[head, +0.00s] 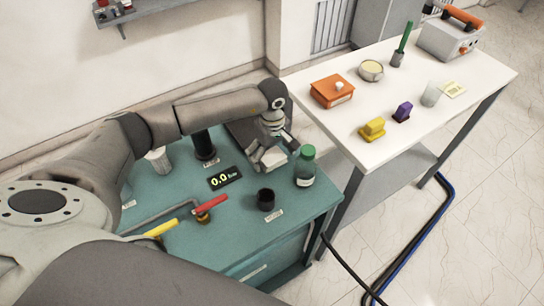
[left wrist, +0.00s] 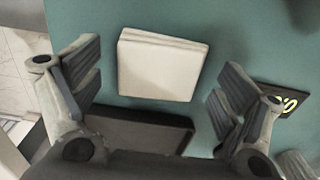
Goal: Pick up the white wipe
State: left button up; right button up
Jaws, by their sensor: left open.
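The white wipe (left wrist: 160,68) is a flat, folded square lying on the teal bench top in the left wrist view. In the head view the wipe (head: 268,161) is partly covered by my left gripper. My left gripper (left wrist: 155,88) is open, with one finger to each side of the wipe and nothing between the fingers but the wipe below. In the head view the left gripper (head: 274,146) points down over the wipe from above. Whether the fingers touch the bench is unclear. My right gripper is in neither view.
A green-capped bottle (head: 305,167) stands close to the right of the wipe. A black cup (head: 266,199), a display reading 0.0 (head: 224,178) and a dark cylinder (head: 204,145) are nearby. A white table (head: 430,125) with several items stands at the right.

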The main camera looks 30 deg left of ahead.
pick_arm(q)
jog(key=shift+c, duration=0.3)
jog(key=c, duration=0.9)
jog(key=shift+r, duration=0.1)
jog(key=shift+r+b, duration=0.5)
jog(key=shift+b, duration=0.05)
jog(key=shift+s+d+r+b, duration=0.9)
jog(key=shift+s+d+r, duration=0.25)
jog(key=shift+s+r, duration=0.9)
jog(key=shift+s+d+r+b, duration=0.85)
jog(key=shift+s+d+r, duration=0.3)
jog(key=shift+s+r, duration=0.8)
jog(key=shift+s+d+r+b, duration=0.9)
jog(key=shift+s+d+r, duration=0.25)
jog(key=shift+s+r, duration=0.9)
